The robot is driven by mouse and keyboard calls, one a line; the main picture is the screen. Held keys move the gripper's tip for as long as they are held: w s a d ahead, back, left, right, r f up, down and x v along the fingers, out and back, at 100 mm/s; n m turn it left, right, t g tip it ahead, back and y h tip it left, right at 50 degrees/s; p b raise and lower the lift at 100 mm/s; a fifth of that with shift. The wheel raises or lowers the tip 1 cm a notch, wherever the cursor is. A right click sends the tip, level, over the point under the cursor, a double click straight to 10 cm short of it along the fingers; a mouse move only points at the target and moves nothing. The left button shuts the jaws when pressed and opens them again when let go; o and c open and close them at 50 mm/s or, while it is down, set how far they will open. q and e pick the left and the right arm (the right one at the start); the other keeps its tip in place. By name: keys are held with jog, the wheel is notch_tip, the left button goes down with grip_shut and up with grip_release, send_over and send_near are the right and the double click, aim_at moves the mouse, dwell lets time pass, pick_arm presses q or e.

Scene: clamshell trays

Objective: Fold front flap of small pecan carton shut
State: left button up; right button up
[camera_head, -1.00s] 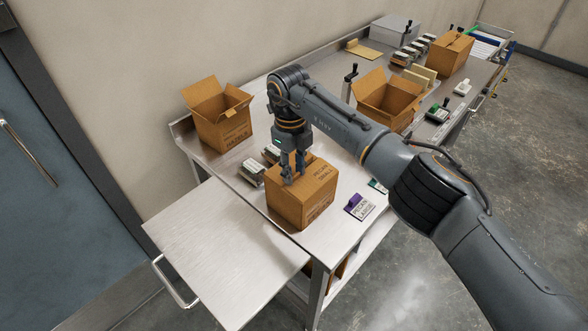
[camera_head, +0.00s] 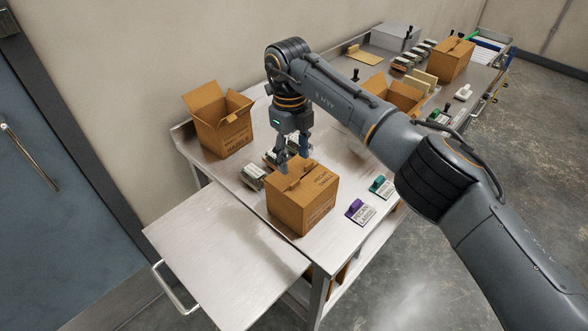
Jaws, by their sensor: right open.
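The small pecan carton (camera_head: 302,209) stands on the near end of the steel bench, with "pecan small" lettering on its top. Its top looks mostly covered by flaps, with a small tab (camera_head: 292,184) near the left part. I cannot tell how flat each flap lies. My right gripper (camera_head: 293,163) is open and points down just above the carton's far edge. Its fingertips come close to the top; I cannot tell whether they touch. My left gripper is out of view.
An open hazelnut-type carton (camera_head: 222,125) stands behind left. Another open carton (camera_head: 400,98) is partly hidden by my arm. Stamps, purple (camera_head: 355,207) and teal (camera_head: 378,183), lie right of the pecan carton. Small packs (camera_head: 253,177) lie behind it. A bare side shelf (camera_head: 225,250) extends left.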

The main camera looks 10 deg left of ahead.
notch_tip(320, 180, up, 6)
jog(key=shift+w+a+f, duration=0.1)
jog(key=shift+f, duration=0.05)
dwell(0.4)
